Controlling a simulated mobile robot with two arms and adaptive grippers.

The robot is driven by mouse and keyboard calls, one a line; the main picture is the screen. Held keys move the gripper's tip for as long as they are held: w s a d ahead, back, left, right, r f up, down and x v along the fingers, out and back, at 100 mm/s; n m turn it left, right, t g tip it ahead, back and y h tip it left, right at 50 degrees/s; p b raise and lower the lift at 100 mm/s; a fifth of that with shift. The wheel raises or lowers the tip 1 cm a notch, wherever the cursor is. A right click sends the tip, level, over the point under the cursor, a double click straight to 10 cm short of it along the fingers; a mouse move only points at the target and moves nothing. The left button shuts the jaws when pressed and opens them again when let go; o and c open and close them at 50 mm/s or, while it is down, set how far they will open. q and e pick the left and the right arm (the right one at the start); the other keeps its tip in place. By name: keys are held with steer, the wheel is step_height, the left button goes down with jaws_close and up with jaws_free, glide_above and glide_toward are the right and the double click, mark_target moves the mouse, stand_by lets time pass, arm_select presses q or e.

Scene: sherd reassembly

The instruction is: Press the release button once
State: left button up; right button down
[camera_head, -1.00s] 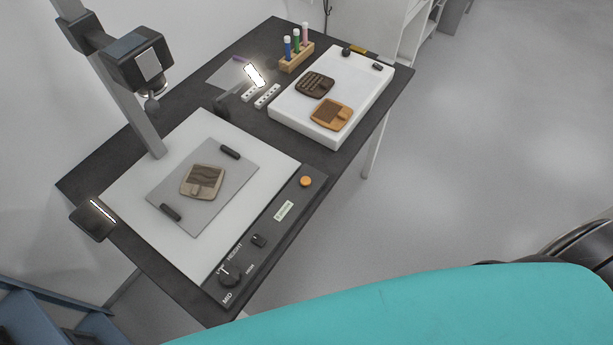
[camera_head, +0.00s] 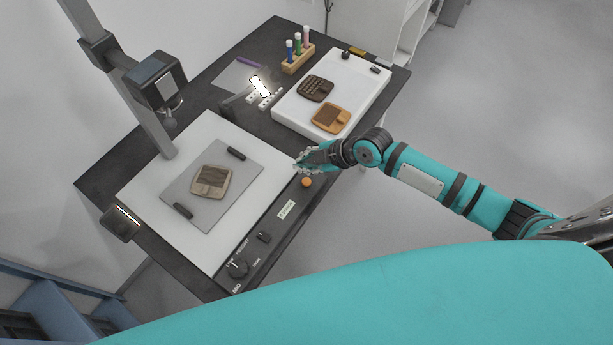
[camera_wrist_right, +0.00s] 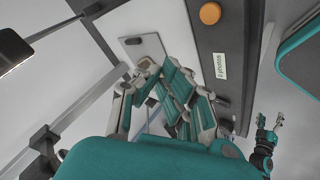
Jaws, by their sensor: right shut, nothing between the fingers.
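The orange round release button (camera_head: 307,182) sits on the dark control strip along the front of the copy stand. It also shows at the top of the right wrist view (camera_wrist_right: 210,13), uncovered. My right gripper (camera_head: 299,162) is shut and empty. In the head view it appears just beyond the button, over the edge of the white board; its height above the strip is hard to tell. In the right wrist view its fingers (camera_wrist_right: 158,68) are left of the button and apart from it. My left gripper (camera_wrist_right: 270,120) shows small at the right of the wrist view, its fingers apart.
A sherd (camera_head: 211,181) lies on the grey plate (camera_head: 196,213) under the camera head (camera_head: 156,82). The strip also carries a label (camera_head: 286,209) and a knob (camera_head: 238,267). Two sherds lie on a white padded tray (camera_head: 292,119); a tube rack (camera_head: 299,60) stands behind.

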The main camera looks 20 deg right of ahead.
steer(key=shift+w+d+r+n, duration=0.2)
steer(key=shift+w+r+n, duration=0.1)
steer(key=shift+r, duration=0.15)
steer(key=b, duration=0.6)
glide_above(306, 183)
step_height(306, 183, down, 8)
steer(key=shift+f+b, duration=0.45)
steer(key=shift+b, duration=0.05)
stand_by(0.8)
steer(key=shift+f+b, duration=0.4)
steer(key=shift+b, duration=0.05)
